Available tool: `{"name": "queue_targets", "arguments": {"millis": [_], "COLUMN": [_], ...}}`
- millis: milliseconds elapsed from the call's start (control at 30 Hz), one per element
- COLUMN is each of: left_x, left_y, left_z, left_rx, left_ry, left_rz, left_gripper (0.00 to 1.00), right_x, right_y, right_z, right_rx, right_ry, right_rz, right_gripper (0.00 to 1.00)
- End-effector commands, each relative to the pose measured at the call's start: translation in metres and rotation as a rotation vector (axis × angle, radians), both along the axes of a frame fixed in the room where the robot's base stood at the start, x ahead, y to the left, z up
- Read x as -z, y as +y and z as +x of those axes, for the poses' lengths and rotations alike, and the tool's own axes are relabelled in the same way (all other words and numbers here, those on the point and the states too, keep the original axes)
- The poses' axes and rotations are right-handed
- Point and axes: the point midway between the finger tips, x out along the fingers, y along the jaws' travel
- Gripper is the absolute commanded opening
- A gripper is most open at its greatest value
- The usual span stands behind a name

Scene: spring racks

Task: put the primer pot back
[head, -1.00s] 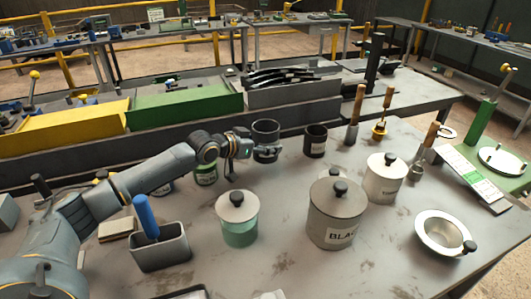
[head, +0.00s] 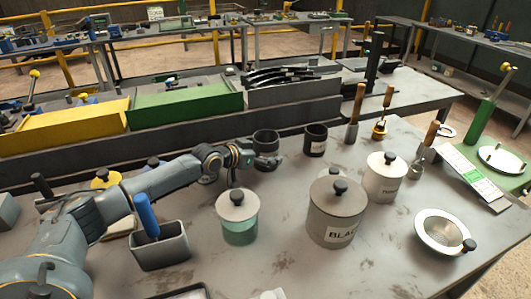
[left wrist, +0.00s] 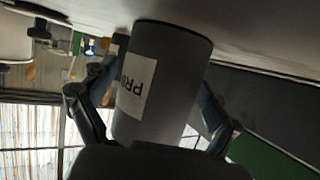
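The primer pot is the open dark grey pot (head: 265,141) near the back ledge of the bench. In the left wrist view the grey pot (left wrist: 178,75) appears upside down, with a pale label whose visible letters read "PRI". My left gripper (head: 262,162) has its fingers around the pot's sides, and they also flank it in the left wrist view (left wrist: 155,105). It looks shut on the pot. The pot stands upright, low over or on the bench; contact underneath is unclear. My right gripper is not in view.
A dark pot (head: 315,139) stands just right of it. Lidded pots (head: 239,227), (head: 332,222) and (head: 384,186) stand nearer the front and right. A grey bin with a blue handle (head: 160,250) is at left. A metal bowl (head: 443,228) is at right.

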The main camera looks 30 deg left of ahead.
Motion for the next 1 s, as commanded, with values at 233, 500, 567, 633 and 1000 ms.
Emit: {"name": "queue_targets", "arguments": {"millis": [233,500,567,633,1000], "left_x": [0.000,-0.008,-0.013,-0.018,-0.043], "left_y": [0.000,0.006,0.009,0.015,0.034], "left_z": [0.000,-0.014,-0.024,-0.038,-0.096], "left_rx": [0.000,-0.001,0.000,0.000,-0.001], "left_ry": [0.000,0.001,0.001,0.002,0.003], "left_rz": [0.000,0.002,0.004,0.006,0.004], "left_gripper": [0.92,0.92,0.92,0.92,0.92], "right_x": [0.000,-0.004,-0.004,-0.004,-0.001], "right_y": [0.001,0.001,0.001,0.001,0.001], "right_z": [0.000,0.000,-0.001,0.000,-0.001], "right_rx": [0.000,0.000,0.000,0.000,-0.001], "right_ry": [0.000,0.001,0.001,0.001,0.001], "right_rz": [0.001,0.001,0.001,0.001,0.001], "right_gripper": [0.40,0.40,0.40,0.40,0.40]}}
